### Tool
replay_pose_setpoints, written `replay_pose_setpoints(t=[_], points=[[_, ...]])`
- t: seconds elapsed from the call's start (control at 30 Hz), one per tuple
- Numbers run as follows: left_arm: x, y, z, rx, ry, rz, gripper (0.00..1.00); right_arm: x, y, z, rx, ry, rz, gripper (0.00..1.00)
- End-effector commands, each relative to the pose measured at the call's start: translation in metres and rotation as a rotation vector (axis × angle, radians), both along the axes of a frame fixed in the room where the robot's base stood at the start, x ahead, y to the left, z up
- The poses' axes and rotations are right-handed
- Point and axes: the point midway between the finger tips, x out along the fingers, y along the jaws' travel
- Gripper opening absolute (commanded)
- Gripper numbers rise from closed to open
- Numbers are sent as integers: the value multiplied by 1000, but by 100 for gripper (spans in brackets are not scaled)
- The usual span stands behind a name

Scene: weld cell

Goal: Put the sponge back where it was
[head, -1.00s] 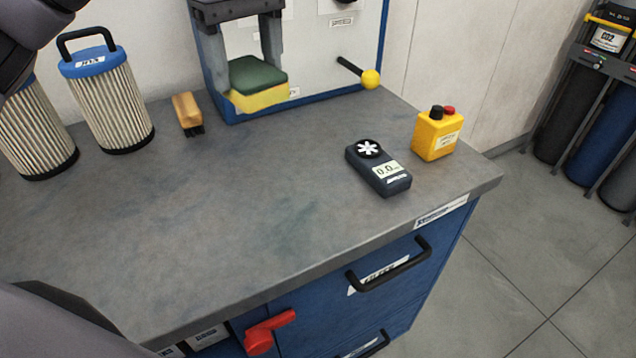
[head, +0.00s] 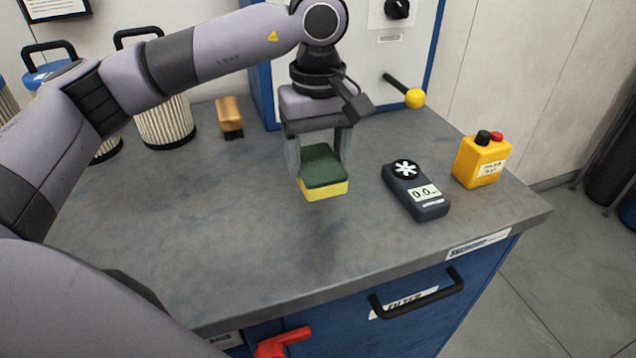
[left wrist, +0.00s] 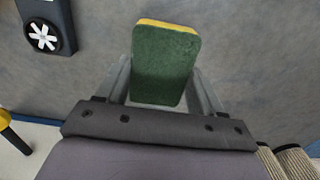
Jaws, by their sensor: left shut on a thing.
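The sponge (head: 323,173), green on top and yellow below, is in my left gripper (head: 319,152). The gripper points down and its fingers are shut on the sponge's two sides. The sponge appears held above the grey worktop (head: 200,240), left of the dark handheld meter. In the left wrist view the sponge (left wrist: 165,65) shows green face up between the fingers (left wrist: 163,85), with a thin yellow edge at its far end. My right gripper is not in view.
The handheld meter (head: 417,193) with a white fan and a yellow button box (head: 481,160) stand to the right. A wooden brush (head: 229,115) and pleated filters (head: 165,122) stand at the back left. A blue-framed machine (head: 432,50) with a yellow-knobbed lever is behind. The front left worktop is clear.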

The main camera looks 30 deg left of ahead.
Motion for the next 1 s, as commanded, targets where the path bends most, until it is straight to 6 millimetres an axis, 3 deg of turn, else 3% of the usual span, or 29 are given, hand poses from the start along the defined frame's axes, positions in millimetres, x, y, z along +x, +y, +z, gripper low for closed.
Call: replay_pose_setpoints(t=[0.27, 0.5, 0.9, 0.93, 1.0], points=[[0, 0, -24, 0, 1, 1, 39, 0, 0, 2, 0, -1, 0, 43], [0, 0, -57, 1, 1, 1, 39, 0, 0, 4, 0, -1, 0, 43], [0, 0, -64, -1, -1, 1, 39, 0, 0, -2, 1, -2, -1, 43], [0, 0, -62, 0, -1, 1, 77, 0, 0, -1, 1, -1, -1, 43], [0, 0, -62, -1, -1, 1, 93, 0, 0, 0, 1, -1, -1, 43]])
